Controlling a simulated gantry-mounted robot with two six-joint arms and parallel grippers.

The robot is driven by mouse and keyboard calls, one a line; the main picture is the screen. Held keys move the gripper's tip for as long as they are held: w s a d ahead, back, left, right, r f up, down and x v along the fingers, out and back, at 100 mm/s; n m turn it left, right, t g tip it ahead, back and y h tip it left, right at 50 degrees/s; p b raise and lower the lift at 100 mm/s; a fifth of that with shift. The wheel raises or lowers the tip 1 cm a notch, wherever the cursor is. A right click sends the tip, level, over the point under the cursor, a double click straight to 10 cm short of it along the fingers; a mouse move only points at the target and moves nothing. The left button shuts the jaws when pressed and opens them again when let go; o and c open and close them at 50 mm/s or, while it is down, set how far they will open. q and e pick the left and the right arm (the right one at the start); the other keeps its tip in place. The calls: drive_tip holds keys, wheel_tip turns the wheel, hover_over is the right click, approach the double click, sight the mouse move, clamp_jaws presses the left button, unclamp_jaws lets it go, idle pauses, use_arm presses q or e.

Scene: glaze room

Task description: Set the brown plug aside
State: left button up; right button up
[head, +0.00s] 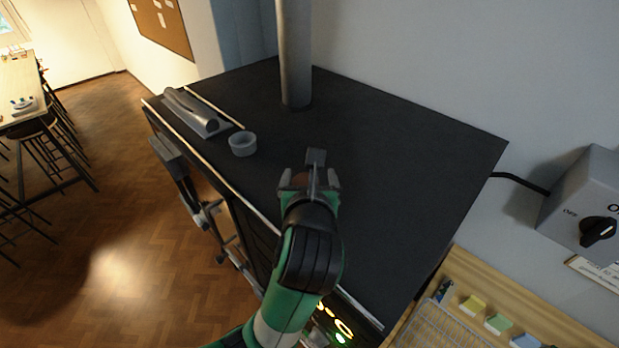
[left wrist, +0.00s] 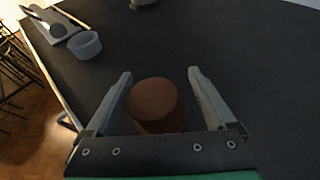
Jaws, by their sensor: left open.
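The brown plug (left wrist: 155,104) is a round, flat-topped piece standing on the dark top of the kiln-like cabinet. In the left wrist view it sits between the fingers of my left gripper (left wrist: 159,74), with a gap visible on both sides. The gripper is open and does not appear to touch it. In the head view my left gripper (head: 311,180) is over the middle of the dark top (head: 400,180) and hides most of the plug. My right gripper is not in view.
A small grey-white ring or cup (head: 243,144) stands near the left edge, beside a grey tray-like holder (head: 195,113). A vertical grey pipe (head: 295,55) rises at the back. The dark top is clear to the right. A wooden shelf (head: 520,310) lies below right.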

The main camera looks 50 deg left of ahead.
use_arm(q)
drive_tip(key=shift+d+r, duration=0.1)
drive_tip(key=shift+r, duration=0.15)
drive_tip(key=v, duration=1.1)
drive_tip(key=shift+s+d+r, duration=0.2)
drive_tip(key=shift+s, duration=0.05)
